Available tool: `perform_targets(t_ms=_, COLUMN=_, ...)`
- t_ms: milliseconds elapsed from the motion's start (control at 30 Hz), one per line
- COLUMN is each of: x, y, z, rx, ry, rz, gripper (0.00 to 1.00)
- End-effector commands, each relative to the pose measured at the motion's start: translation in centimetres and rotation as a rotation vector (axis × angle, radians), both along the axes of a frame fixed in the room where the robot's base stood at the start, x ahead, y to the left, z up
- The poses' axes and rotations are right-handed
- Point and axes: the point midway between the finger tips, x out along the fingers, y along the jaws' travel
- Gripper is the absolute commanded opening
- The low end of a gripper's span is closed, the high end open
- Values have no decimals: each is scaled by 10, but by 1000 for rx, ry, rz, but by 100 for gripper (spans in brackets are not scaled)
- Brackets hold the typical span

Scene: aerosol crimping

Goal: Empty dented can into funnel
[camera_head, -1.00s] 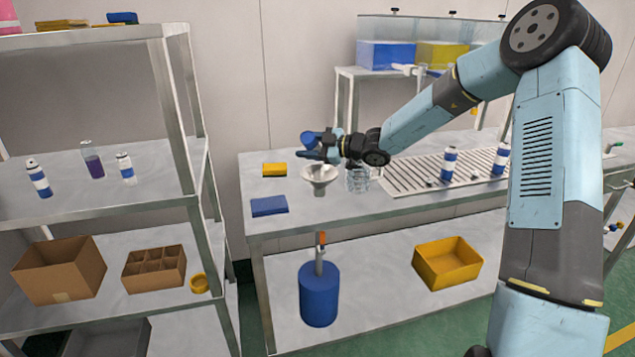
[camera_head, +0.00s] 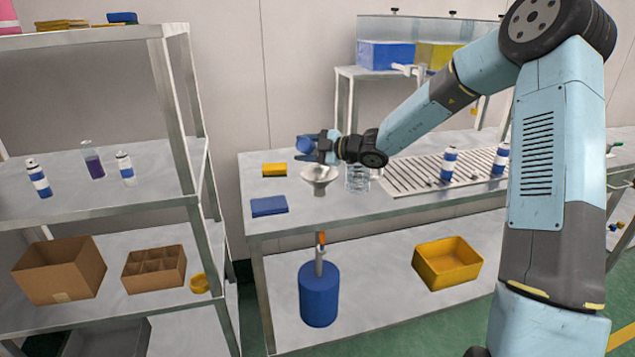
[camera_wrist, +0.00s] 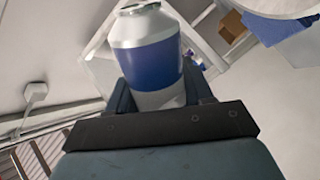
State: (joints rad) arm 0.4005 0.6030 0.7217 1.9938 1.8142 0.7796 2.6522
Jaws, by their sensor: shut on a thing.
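My gripper (camera_head: 318,150) is shut on a blue and silver can, above and slightly left of the funnel. In the wrist view the can (camera_wrist: 147,50) sits between the fingers, with a blue band and a silver top end. In the head view only its blue part (camera_head: 305,145) shows clearly, and it looks tilted. Any dent is not visible. The pale metal funnel (camera_head: 319,176) stands on the bench just below my gripper. I cannot tell whether anything flows from the can.
A clear, ribbed container (camera_head: 357,178) stands just right of the funnel. A yellow sponge (camera_head: 274,169) and a blue cloth (camera_head: 269,206) lie to the left. A slatted rack (camera_head: 420,172) with cans (camera_head: 449,162) is at right. A shelf unit (camera_head: 100,212) stands far left.

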Motion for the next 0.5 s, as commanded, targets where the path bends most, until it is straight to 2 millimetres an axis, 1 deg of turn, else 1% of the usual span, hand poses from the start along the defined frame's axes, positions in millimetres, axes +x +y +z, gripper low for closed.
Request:
perform_targets(t_ms=233, x=-1, y=1, z=-2, rx=-12, ry=-21, rz=1, gripper=15)
perform_targets(t_ms=500, x=-8, y=5, z=-13, rx=-106, ry=-193, rz=1, gripper=15)
